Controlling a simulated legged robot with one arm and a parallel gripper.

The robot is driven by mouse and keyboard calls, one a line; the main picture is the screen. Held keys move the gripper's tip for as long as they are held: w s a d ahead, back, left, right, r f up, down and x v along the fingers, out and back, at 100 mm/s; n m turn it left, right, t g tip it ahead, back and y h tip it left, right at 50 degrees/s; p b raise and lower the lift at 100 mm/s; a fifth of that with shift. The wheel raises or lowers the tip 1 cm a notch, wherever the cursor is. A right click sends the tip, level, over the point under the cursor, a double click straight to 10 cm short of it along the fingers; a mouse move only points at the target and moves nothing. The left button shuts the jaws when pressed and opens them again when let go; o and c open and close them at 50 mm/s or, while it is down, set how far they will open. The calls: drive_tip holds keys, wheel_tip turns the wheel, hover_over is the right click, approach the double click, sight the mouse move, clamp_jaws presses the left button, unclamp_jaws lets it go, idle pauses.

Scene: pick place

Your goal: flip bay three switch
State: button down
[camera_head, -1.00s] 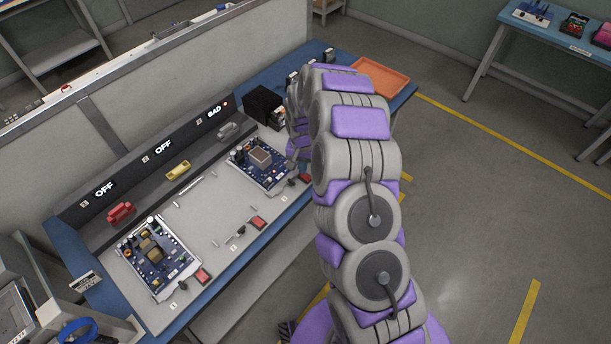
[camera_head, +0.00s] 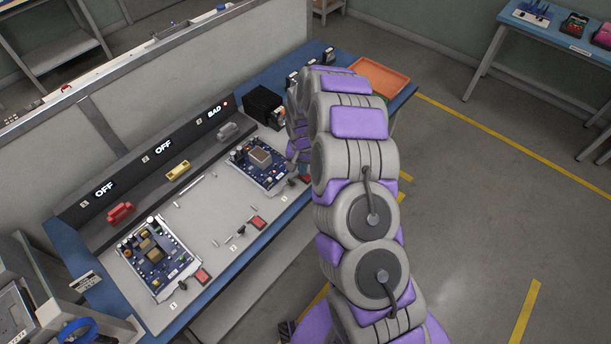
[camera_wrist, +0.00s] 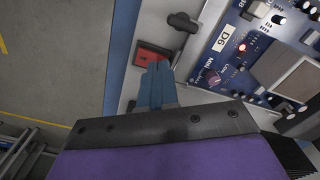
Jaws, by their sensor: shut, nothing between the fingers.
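Bay three is the far-right bay of the bench, with a blue circuit board (camera_head: 258,162) under a sign (camera_head: 214,112) reading BAD with a red light. Its red switch (camera_wrist: 150,55) sits at the bench's front edge in the wrist view, partly covered by my fingers. A black lever (camera_wrist: 183,22) stands beside it. My gripper (camera_wrist: 159,70) is shut and empty, with its blue-grey fingertips over the near edge of the red switch; I cannot tell whether they touch. In the head view my arm hides most of the gripper.
The board marked D6 (camera_wrist: 250,45) lies right of the fingers in the wrist view. The middle bay (camera_head: 205,210) holds no board; the left bay has one (camera_head: 155,255). An orange tray (camera_head: 380,80) stands at the bench's far end. Open floor (camera_head: 480,220) lies right.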

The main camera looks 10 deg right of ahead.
drive_tip(key=shift+f, duration=0.5)
drive_tip(key=shift+r, duration=0.1)
idle(0.3)
drive_tip(key=shift+r+p, duration=1.25)
drive_tip(key=shift+r, duration=2.15)
drive_tip(key=shift+r, duration=0.15)
drive_tip(key=s+a+r+n, duration=0.2)
drive_tip(key=s+r+n, duration=0.1)
drive_tip(key=s+r, duration=1.4)
drive_tip(key=s+d+r+n+g, duration=0.1)
drive_tip(key=s+r, duration=0.3)
drive_tip(key=s, duration=0.8)
drive_tip(key=s+d+r, duration=0.1)
drive_tip(key=s+r, duration=0.3)
drive_tip(key=s, duration=0.9)
drive_tip(key=shift+n+g, duration=0.4)
